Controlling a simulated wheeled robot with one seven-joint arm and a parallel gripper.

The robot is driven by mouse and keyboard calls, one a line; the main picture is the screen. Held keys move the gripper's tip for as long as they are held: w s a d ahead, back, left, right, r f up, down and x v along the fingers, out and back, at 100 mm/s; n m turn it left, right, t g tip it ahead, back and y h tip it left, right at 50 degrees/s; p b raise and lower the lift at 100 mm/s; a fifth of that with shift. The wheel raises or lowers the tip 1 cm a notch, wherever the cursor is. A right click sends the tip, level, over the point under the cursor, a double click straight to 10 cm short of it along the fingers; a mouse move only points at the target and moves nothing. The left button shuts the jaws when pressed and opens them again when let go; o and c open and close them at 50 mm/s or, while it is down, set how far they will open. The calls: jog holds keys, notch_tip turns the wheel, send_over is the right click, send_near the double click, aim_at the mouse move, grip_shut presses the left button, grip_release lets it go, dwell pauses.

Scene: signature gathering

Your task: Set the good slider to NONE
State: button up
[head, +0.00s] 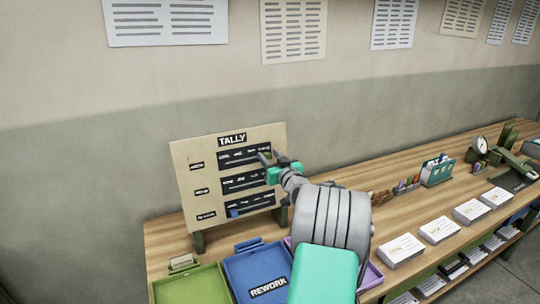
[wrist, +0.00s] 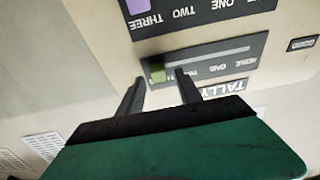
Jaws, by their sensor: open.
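The tally board (head: 183,175) stands upright at the back left of the table, with three dark slider strips. The top strip, the good row, has the good label (wrist: 301,44), upside down in the wrist view. Its green slider (wrist: 157,73) sits at the THREE end, far from NONE. My gripper (wrist: 159,76) is open, its fingertips on either side of the green slider; I cannot tell whether they touch it. In the head view my gripper (head: 266,158) is at the right end of the top strip.
A purple slider (wrist: 137,5) is at the THREE end of the middle strip. A blue slider (head: 234,213) is near the left end of the bottom strip. Green and blue trays (head: 240,262) lie in front of the board. Card stacks (head: 400,250) lie to the right.

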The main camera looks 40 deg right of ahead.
jog(key=shift+c, duration=0.2)
grip_shut()
dwell(1.1)
